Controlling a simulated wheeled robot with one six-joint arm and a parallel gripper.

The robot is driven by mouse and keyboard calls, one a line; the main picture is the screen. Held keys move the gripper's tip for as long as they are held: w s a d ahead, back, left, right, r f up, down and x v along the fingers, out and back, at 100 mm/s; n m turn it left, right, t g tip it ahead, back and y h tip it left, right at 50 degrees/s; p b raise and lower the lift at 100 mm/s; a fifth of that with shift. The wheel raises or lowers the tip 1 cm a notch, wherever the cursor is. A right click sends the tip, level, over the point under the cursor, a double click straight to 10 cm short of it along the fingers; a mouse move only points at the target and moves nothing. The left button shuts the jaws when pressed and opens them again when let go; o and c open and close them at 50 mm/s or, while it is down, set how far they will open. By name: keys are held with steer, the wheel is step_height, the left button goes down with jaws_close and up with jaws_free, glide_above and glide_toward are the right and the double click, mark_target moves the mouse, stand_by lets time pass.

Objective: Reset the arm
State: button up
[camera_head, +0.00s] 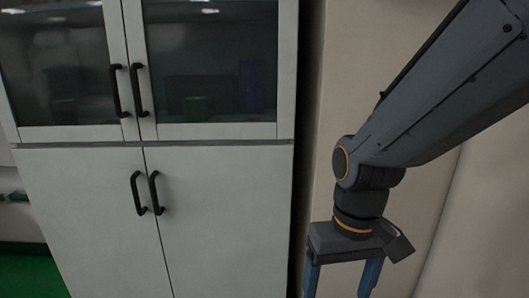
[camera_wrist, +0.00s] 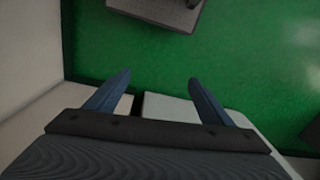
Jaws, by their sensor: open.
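My gripper (camera_head: 340,281) hangs from the arm at the right of the head view, pointing down in front of a pale wall. Its two blue fingers are apart with nothing between them, and their tips are cut off by the lower picture edge. In the wrist view my gripper (camera_wrist: 158,84) also shows, fingers spread and empty, above a green floor (camera_wrist: 240,60).
A white cabinet (camera_head: 215,215) with glass upper doors and black handles stands left of my arm. A pale wall (camera_head: 385,60) is behind the arm.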

steer(key=d+r+m+p, duration=0.1)
steer(key=d+r+p, duration=0.5)
steer(key=p, duration=0.4)
steer(key=shift+s+m, duration=0.3)
steer(key=shift+m, duration=0.1)
steer(key=shift+d, duration=0.1)
steer(key=shift+c, duration=0.3)
